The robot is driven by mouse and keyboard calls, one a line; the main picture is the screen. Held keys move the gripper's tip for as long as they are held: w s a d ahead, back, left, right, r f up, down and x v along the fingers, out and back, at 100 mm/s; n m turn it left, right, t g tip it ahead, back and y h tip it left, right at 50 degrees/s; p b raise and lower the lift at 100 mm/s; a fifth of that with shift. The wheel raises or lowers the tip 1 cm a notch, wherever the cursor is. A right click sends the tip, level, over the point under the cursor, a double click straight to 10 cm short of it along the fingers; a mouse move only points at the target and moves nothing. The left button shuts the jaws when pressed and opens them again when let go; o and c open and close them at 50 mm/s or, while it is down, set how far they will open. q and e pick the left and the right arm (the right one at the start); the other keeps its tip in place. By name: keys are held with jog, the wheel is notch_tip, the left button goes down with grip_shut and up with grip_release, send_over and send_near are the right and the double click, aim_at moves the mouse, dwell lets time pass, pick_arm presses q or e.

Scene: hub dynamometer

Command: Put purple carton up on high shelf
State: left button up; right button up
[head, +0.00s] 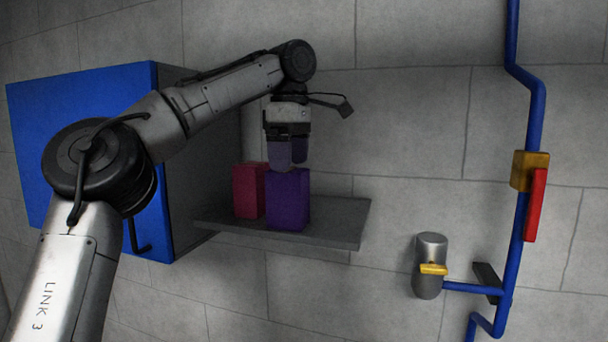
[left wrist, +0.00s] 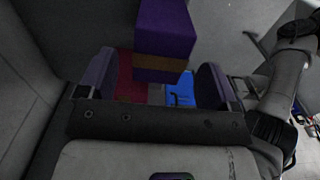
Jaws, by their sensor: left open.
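The purple carton (head: 287,201) stands upright on the grey wall shelf (head: 340,222), near its front edge. My right gripper is not in view.
A crimson carton (head: 249,190) stands close left of the purple one on the shelf. A blue-doored cabinet (head: 80,130) hangs at the left. The shelf's right part is bare. Blue pipe (head: 537,120) with a red-handled valve (head: 535,205) runs down the right wall.

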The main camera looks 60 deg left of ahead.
pick_arm(q)
jog(key=shift+s+r, duration=0.1)
jog(key=shift+r, duration=0.75)
jog(key=shift+r, duration=0.1)
